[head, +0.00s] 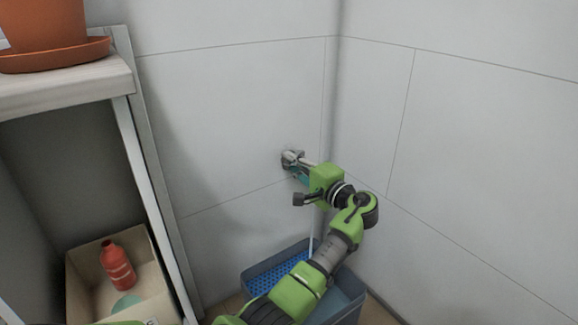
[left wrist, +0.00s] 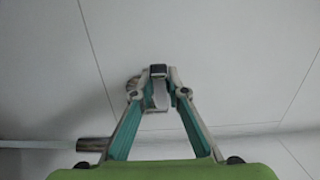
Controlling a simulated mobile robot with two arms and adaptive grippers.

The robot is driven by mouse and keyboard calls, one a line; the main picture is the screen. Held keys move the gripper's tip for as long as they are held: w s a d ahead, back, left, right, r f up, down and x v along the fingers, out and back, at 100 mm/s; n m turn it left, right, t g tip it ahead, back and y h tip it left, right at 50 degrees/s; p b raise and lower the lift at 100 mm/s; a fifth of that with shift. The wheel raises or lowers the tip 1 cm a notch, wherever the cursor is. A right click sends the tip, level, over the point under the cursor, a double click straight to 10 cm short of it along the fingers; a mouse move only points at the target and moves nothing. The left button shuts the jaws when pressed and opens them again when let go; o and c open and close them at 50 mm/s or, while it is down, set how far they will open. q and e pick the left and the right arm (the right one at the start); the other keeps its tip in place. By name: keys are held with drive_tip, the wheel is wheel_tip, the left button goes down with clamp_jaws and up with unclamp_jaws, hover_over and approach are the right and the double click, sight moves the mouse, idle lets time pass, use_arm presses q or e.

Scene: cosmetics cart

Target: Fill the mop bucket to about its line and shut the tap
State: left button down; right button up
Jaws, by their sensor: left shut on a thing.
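The metal tap (head: 291,157) sticks out of the wall near the corner. My left gripper (head: 299,174) is at the tap. In the left wrist view the fingers (left wrist: 158,92) are shut on the tap's small metal handle (left wrist: 159,96). The blue mop bucket (head: 347,309) stands on the floor in the corner below, with a bright blue perforated wringer (head: 274,277) on its left. A thin pale vertical streak, seemingly water (head: 311,241), comes down into the bucket. My arm covers part of the bucket; its line and water level cannot be seen. My right gripper is not in view.
A shelf unit (head: 135,130) stands at left, with a terracotta pot (head: 44,22) on top. In its lower part is a beige box (head: 82,268) holding a red bottle (head: 117,266). Tiled walls close the corner behind the tap; the space right of my arm is clear.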

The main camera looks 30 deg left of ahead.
use_arm(q)
drive_tip(key=c, duration=2)
unclamp_jaws()
drive_tip(key=shift+o, duration=0.2)
drive_tip(key=v, duration=1.2)
